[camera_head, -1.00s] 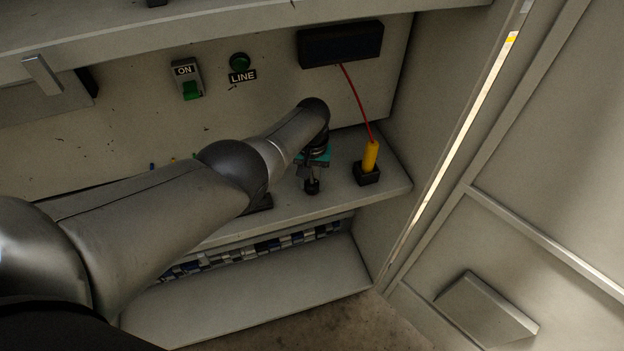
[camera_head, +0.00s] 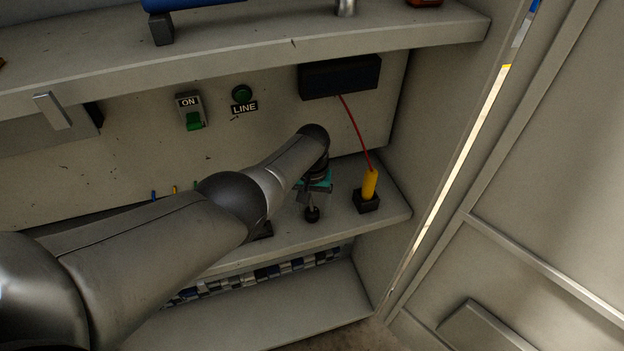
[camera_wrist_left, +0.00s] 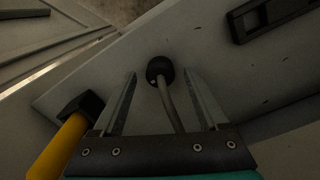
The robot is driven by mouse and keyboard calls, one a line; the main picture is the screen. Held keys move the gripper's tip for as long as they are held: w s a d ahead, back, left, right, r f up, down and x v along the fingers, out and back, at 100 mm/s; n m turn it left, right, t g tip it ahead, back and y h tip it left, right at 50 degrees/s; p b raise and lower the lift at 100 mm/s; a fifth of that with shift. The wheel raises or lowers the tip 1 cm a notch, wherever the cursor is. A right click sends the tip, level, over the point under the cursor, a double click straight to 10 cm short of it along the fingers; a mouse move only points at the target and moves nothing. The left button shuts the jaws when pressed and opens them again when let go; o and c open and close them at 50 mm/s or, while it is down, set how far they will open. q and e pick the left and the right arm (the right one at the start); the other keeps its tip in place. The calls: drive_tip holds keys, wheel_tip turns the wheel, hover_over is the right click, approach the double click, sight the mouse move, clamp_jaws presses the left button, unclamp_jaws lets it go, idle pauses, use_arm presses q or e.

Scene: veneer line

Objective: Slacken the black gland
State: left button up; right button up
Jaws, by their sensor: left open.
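The black gland (camera_head: 312,215) is a small dark knob on the lower shelf, just below my left gripper in the head view. In the left wrist view the gland (camera_wrist_left: 160,69) sits at the end of a thin grey cable or rod. My left gripper (camera_wrist_left: 163,80) is open. Its two fingers stand on either side of the gland, with a gap on each side. In the head view my left gripper (camera_head: 313,196) is partly hidden by my own wrist. My right gripper is in neither view.
A green ON switch (camera_head: 191,112) is on the back panel. The upper shelf (camera_head: 250,55) overhangs.

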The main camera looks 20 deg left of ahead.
sight(312, 211)
use_arm(q)
wheel_tip(312, 211, up, 6)
drive_tip(key=p, duration=0.3)
drive_tip(key=shift+r, duration=0.1)
wheel_tip(312, 211, up, 8)
drive_tip(key=p, duration=0.2)
